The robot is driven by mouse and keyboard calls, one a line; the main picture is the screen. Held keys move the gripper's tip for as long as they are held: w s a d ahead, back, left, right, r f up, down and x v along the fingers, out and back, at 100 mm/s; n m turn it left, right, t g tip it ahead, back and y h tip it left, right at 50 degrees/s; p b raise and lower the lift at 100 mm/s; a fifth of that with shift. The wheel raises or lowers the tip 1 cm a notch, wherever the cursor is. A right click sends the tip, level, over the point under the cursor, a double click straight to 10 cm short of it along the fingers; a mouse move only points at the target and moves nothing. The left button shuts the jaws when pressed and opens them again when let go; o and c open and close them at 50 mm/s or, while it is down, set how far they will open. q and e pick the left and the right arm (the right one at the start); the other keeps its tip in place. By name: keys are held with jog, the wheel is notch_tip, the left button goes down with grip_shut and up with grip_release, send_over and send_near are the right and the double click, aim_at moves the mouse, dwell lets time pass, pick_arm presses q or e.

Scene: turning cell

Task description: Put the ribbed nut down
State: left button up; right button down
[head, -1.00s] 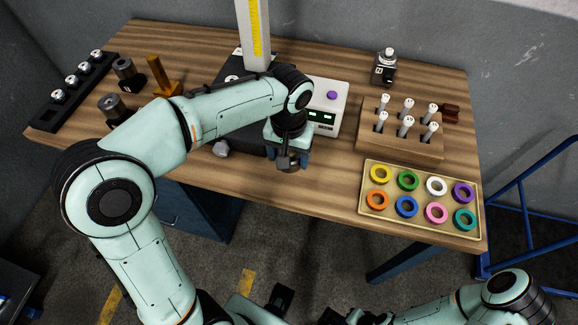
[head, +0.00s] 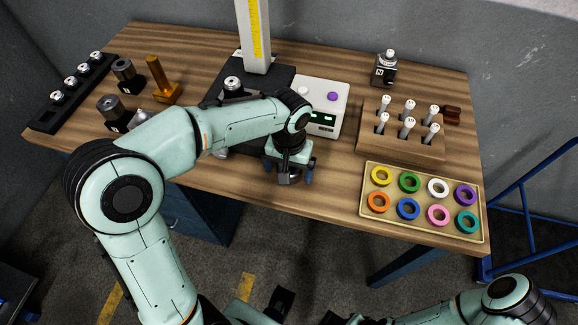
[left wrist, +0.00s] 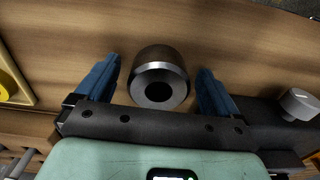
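The ribbed nut (left wrist: 160,76) is a dark grey metal cylinder with a round bore. In the left wrist view it stands on the wooden table between the two blue fingers of my left gripper, with a gap on each side. Ribs on it are too small to make out. In the head view my left gripper (head: 288,172) points down near the table's front edge, and the nut's lower part (head: 291,181) shows beneath it. My left gripper is open around the nut. My right arm shows at the bottom right, but its gripper is out of view.
A tray of coloured rings (head: 366,210) and a wooden block with white-topped pins (head: 370,146) stand to the right. Behind the gripper are a white box with a display (head: 338,95) and a dark-based gauge stand (head: 280,75). The table front between gripper and tray is clear.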

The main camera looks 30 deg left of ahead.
pick_arm(q)
jog(key=shift+r, duration=0.6)
notch_tip(320, 180, up, 11)
jog(key=p, duration=0.2)
jog(key=shift+d, duration=0.1)
